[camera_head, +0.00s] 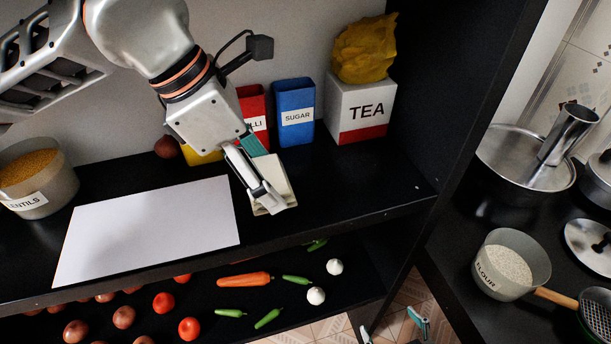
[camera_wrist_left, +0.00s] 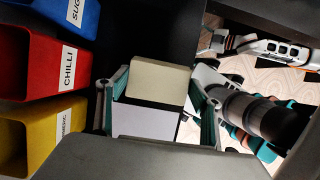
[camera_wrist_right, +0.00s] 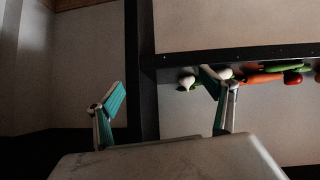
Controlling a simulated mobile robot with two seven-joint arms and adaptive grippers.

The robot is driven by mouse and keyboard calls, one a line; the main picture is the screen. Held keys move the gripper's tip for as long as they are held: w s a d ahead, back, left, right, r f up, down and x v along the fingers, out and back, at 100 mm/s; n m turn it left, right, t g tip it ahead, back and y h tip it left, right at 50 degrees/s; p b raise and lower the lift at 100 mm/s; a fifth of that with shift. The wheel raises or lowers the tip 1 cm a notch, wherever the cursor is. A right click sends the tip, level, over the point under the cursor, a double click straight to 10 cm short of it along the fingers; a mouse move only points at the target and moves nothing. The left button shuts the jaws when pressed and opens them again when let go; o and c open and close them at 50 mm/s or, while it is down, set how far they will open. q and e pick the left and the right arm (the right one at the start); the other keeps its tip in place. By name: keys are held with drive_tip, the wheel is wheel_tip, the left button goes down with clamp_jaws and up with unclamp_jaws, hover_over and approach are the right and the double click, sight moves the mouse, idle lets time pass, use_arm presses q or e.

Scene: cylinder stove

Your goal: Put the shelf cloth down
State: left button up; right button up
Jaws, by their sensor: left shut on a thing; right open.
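The shelf cloth (camera_head: 277,179) is a small cream folded pad at the front of the black upper shelf. My left gripper (camera_head: 264,192) reaches down from above and is shut on it. In the left wrist view the cloth (camera_wrist_left: 160,80) lies flat-looking between the two fingers. I cannot tell whether it touches the shelf or is just above it. A plain white sheet (camera_head: 150,228) lies on the shelf to its left. My right gripper (camera_head: 392,328) is open and empty, low in front of the shelf. It also shows open in the right wrist view (camera_wrist_right: 165,95).
Behind the cloth stand a red chilli tin (camera_head: 252,108), a blue sugar tin (camera_head: 295,112) and a tea box (camera_head: 361,110) with a yellow bag (camera_head: 364,48). A lentils pot (camera_head: 38,178) is far left. Vegetables lie below. The shelf right of the cloth is clear.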

use_arm(q)
hover_over(314, 194)
drive_tip(key=a, duration=0.1)
drive_tip(key=shift+s+a+p, duration=0.2)
drive_tip(key=shift+s+p, duration=0.05)
drive_tip(key=shift+p, duration=0.05)
drive_tip(key=shift+f, duration=1.75)
drive_tip(key=shift+f, duration=0.2)
drive_tip(key=o, duration=1.2)
